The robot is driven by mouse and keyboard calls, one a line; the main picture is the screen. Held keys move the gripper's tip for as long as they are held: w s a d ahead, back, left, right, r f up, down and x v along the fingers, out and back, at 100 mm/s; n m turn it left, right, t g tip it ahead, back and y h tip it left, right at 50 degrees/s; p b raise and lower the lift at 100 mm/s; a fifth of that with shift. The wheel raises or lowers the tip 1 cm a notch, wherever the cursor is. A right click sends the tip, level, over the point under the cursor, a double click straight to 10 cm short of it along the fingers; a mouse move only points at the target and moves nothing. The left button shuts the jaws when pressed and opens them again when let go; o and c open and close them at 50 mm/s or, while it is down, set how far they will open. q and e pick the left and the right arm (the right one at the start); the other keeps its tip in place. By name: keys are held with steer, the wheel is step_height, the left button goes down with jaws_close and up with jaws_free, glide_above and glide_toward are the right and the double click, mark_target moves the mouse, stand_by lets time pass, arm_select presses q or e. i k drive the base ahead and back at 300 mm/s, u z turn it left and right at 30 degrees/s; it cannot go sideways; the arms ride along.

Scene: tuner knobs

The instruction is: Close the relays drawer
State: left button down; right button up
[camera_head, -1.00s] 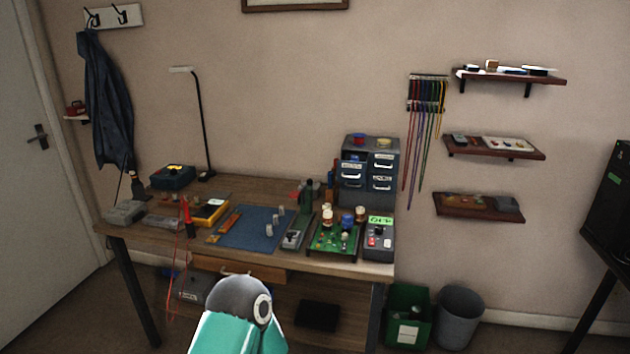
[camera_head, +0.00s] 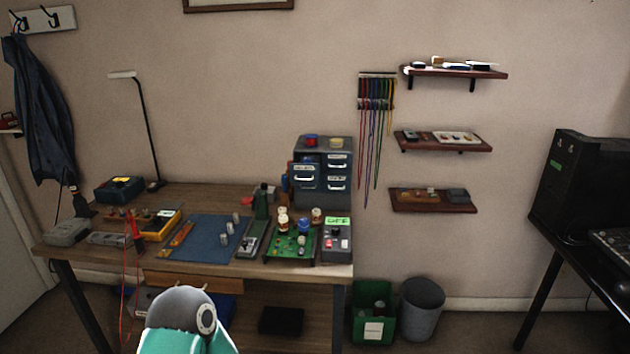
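A dark grey drawer cabinet (camera_head: 345,180) stands at the back right of the workbench. It has several small blue-grey drawers with pale handles and labels. The labels are too small to read, so I cannot tell which drawer is the relays one. The upper left drawer (camera_head: 306,171) appears to stand out from the cabinet front, with a dark gap above it. Neither of my grippers is in view. A teal and grey part of my own arm shows at the bottom, in front of the bench.
The workbench (camera_head: 190,192) holds a blue mat (camera_head: 205,245), a green circuit board (camera_head: 291,246) and a grey box with an OFF display (camera_head: 336,240) in front of the cabinet. A green bin (camera_head: 373,312) and grey bin (camera_head: 422,308) stand right of the bench.

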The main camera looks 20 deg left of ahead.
mark_target(301, 173)
steer(key=i, duration=0.9)
